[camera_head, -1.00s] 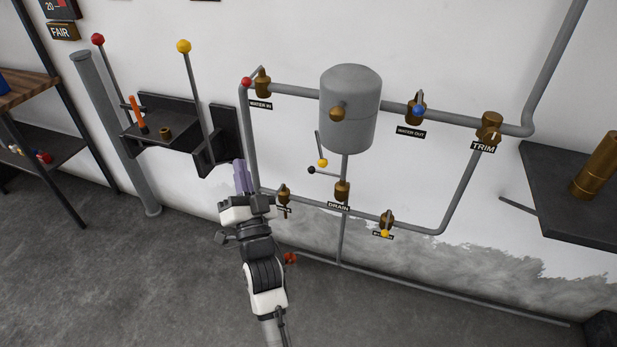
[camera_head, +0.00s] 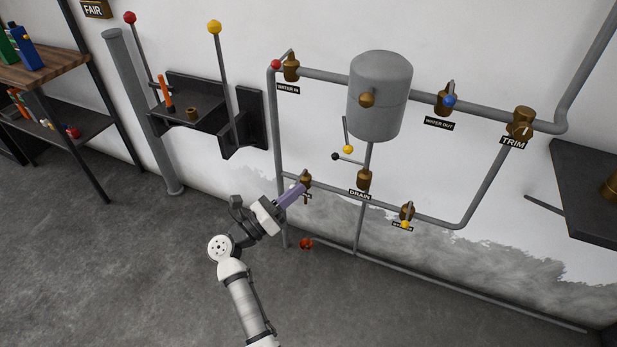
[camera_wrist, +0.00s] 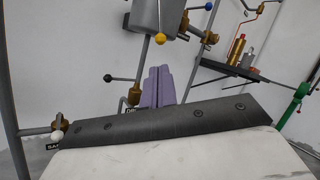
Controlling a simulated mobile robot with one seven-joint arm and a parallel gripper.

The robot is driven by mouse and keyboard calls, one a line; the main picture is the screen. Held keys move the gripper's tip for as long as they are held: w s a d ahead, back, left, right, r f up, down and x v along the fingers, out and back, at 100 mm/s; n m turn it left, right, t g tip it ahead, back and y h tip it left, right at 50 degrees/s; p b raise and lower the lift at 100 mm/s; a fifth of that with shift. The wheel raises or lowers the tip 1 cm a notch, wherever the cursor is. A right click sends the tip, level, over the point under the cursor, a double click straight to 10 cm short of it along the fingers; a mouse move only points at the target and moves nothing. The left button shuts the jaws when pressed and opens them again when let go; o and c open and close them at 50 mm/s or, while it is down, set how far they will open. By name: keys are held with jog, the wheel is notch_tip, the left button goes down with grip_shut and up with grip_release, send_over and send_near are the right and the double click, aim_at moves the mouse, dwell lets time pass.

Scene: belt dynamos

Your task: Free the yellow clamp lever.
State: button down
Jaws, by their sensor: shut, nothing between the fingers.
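Three yellow-knobbed levers show in the head view, and I cannot tell which is the clamp lever. A tall lever with a yellow ball (camera_head: 214,27) rises from the black wall bracket (camera_head: 250,115). A short lever with a yellow ball (camera_head: 348,149) hangs below the grey tank; a yellow ball (camera_wrist: 160,38) also shows in the wrist view. A small yellow knob (camera_head: 405,224) sits on the lower right valve. My gripper (camera_head: 301,188) is shut and empty, its purple fingers overlapping the lower left valve (camera_head: 307,180); contact is unclear. The fingers (camera_wrist: 156,84) also show in the wrist view.
The grey tank (camera_head: 380,95) and pipes stand close to the gripper, with a black-knobbed lever (camera_head: 335,156) below the tank. A red-knobbed lever (camera_head: 130,18) stands left. A dark shelf (camera_head: 580,200) is at right.

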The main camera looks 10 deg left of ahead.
jog(key=p, duration=0.4)
send_near(346, 153)
jog(key=x, duration=0.6)
jog(key=shift+w, duration=0.45)
jog(key=shift+d, duration=0.2)
jog(key=shift+s+d+n+t, duration=0.1)
jog(key=shift+d+n+t, duration=0.15)
jog(key=shift+n, duration=0.35)
jog(key=s+d+r+n+t+y+b, duration=0.1)
jog(key=d+r+n+t+y+b, duration=0.1)
jog(key=n, duration=0.7)
jog(key=s+d+r+n+t+y+b, duration=0.1)
jog(key=d+r+n+t+y, duration=0.4)
jog(key=n, duration=0.5)
jog(key=shift+s+d+r+t+y+b, duration=0.4)
jog(key=shift+t+y, duration=0.65)
jog(key=shift+y, duration=0.55)
jog(key=shift+w+d+f, duration=0.1)
jog(key=shift+d, duration=0.05)
